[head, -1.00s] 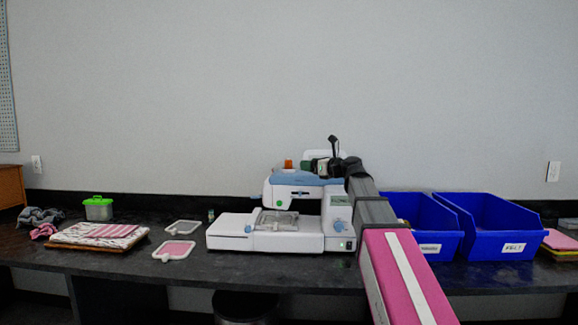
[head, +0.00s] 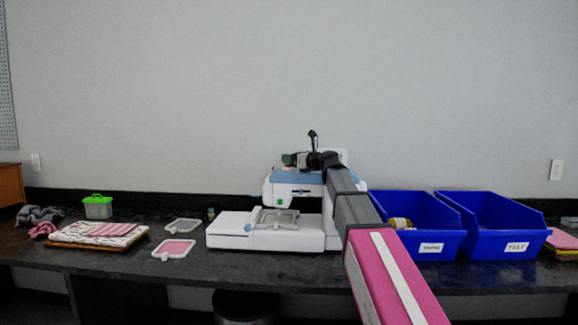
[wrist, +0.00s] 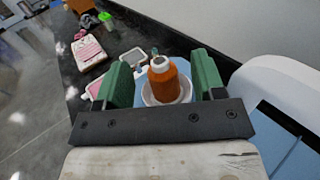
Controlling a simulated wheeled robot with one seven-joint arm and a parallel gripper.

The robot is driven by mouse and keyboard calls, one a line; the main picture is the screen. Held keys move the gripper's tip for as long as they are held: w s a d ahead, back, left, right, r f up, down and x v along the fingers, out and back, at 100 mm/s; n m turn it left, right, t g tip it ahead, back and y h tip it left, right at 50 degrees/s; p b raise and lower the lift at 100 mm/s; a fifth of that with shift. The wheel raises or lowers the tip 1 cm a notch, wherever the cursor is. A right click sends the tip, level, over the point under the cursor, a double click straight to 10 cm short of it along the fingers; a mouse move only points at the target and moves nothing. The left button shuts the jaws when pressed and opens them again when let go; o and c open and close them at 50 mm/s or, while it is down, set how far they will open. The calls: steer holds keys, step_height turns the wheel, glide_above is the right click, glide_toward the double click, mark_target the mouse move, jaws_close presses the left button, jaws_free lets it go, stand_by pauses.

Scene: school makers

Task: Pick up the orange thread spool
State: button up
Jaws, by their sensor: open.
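The orange thread spool (wrist: 164,82) stands upright on a white round holder (wrist: 180,97) on top of the sewing machine (head: 265,240). In the wrist view my gripper (wrist: 161,72) is open, with one green finger on each side of the spool. Gaps show between the spool and both fingers, so it is not clasped. In the head view my gripper (head: 291,159) is just above the machine's blue top and hides the spool.
Two blue bins (head: 420,240) (head: 505,240) stand right of the machine; the nearer one holds a yellowish item (head: 401,223). Embroidery hoops (head: 174,249), folded cloth (head: 105,233) and a green-lidded box (head: 97,208) lie left. The wall is close behind the counter.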

steer(key=shift+x, duration=0.95)
steer(key=c, duration=1)
